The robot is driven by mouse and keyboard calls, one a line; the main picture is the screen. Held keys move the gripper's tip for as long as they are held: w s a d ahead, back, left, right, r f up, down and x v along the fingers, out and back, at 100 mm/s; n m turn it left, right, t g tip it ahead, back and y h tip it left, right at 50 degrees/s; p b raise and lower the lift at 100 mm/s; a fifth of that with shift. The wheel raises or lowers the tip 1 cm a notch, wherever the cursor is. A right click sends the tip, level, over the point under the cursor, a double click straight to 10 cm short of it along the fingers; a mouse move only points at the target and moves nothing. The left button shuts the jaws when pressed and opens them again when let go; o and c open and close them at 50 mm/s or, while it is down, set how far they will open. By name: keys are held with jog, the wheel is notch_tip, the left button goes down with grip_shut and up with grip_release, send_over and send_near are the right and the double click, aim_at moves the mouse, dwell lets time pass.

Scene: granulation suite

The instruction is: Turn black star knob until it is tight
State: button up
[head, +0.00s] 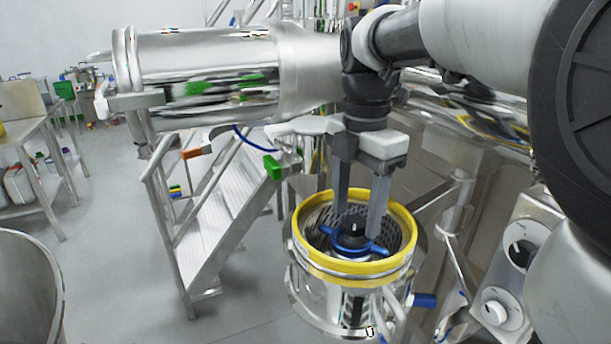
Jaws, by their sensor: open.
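A black knob (353,230) sits at the centre of a round steel housing with a yellow rim (308,262). It rises above a blue part with arms (379,250) inside the housing. Its star shape is too small to make out. My gripper (358,224) points down over the housing, its two long grey fingers apart. The fingertips reach down into the opening near the knob, one on the left and one on the right in the picture. I cannot tell whether they touch the knob. Nothing is seen held.
A perforated wall lines the inside of the housing. A steel cylinder (200,75) lies above left, beside metal stairs (215,205) with railings. A panel with round dials (521,253) stands at the right. A steel vessel (28,290) is at lower left; open floor lies between.

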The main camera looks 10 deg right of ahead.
jog(key=shift+f, duration=0.5)
jog(key=c, duration=1.1)
jog(key=shift+o, duration=0.3)
